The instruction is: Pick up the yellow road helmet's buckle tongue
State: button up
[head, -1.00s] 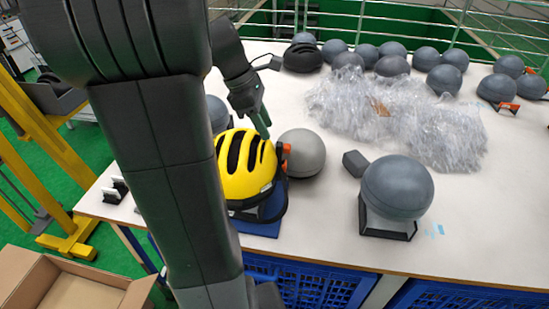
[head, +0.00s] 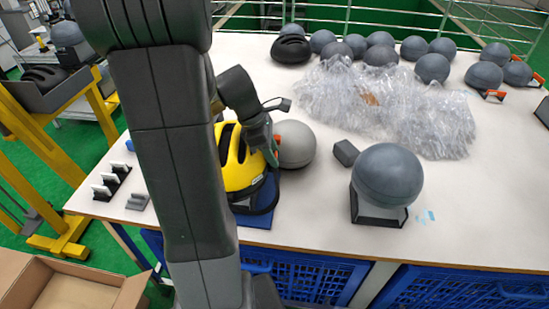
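The yellow road helmet (head: 236,172) with dark vents sits on a blue stand (head: 250,214) near the table's left front. A dark strap loops below its right side. My arm's column hides the helmet's left part. My gripper (head: 270,152) points down at the helmet's upper right side, overlapping it in the picture; I cannot tell whether it touches. Its finger gap is not visible. A small orange piece (head: 277,141) shows beside the fingertips. The buckle tongue cannot be made out.
A light grey ball (head: 296,144) lies right of the helmet. A larger dark grey ball (head: 387,174) rests on a stand further right, with a dark block (head: 346,153) beside it. Clear plastic wrap (head: 400,105) and several grey balls fill the back. The table's (head: 310,215) front middle is clear.

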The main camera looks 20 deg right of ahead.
jog(key=c, duration=0.5)
jog(key=shift+r, duration=0.1)
jog(key=shift+c, duration=0.2)
